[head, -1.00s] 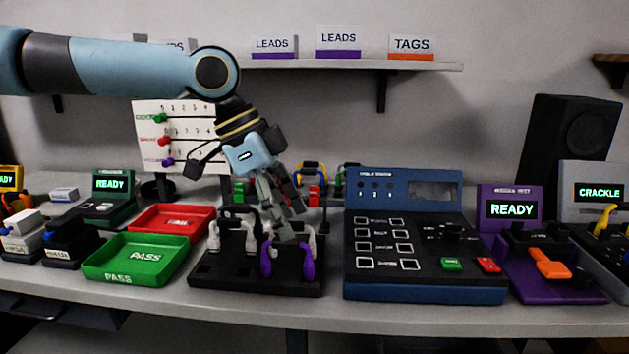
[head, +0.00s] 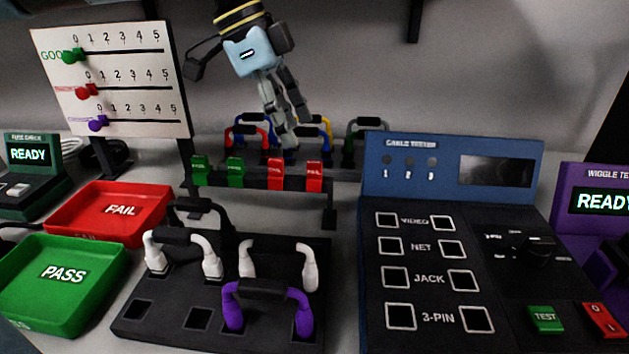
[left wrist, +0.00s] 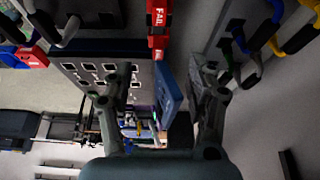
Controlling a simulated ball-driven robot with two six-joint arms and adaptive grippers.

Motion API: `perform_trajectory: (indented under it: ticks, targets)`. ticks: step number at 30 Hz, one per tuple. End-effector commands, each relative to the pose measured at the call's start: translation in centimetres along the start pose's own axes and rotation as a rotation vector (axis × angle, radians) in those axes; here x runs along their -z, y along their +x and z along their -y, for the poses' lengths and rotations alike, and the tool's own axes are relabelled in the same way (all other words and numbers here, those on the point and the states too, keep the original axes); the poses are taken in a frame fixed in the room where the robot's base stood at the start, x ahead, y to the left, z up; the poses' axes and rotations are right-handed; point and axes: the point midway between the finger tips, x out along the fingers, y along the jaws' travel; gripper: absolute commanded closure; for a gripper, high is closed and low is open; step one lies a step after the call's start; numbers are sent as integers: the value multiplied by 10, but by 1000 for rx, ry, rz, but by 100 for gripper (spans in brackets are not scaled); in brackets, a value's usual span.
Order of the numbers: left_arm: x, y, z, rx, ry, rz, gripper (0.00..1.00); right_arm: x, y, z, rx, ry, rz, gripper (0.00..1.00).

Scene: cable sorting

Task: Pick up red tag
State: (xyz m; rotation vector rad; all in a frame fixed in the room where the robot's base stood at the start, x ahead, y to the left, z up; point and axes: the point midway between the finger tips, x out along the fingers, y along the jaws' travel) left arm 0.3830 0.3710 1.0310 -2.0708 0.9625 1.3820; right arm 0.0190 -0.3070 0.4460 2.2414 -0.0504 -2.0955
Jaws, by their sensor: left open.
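Two red tags, the left one (head: 275,174) and the right one (head: 314,177), stand on a black rail in the head view, beside two green tags (head: 235,172). A red tag (left wrist: 158,19) lettered FAIL shows at the top of the left wrist view. My left gripper (head: 294,134) is open and points down, above and seemingly behind the rail near the red tags. Its two fingers are apart with nothing between them, as the left wrist view (left wrist: 162,88) also shows. My right gripper is in neither view.
Cables with coloured ends (head: 249,132) stand behind the rail. A black cable holder (head: 165,318) is in front, with the red FAIL tray (head: 75,208) and green PASS tray (head: 20,262) left of it. A blue cable tester (head: 450,150) stands right.

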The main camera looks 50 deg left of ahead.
Motion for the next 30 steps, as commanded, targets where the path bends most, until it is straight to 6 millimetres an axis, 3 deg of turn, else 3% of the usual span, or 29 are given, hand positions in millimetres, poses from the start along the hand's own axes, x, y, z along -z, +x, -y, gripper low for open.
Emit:
perform_trajectory:
  ticks: [1, 13, 24, 30]
  targets:
    - [-1, 15, 0, -1, 0, -8, 43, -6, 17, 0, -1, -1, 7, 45]
    - [1, 36, 0, -1, 1, -1, 43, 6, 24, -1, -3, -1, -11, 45]
    - [4, 80, -4, -2, -1, -3, 43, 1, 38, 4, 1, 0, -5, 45]
    - [4, 86, -3, 0, 1, 1, 43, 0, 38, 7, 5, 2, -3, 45]
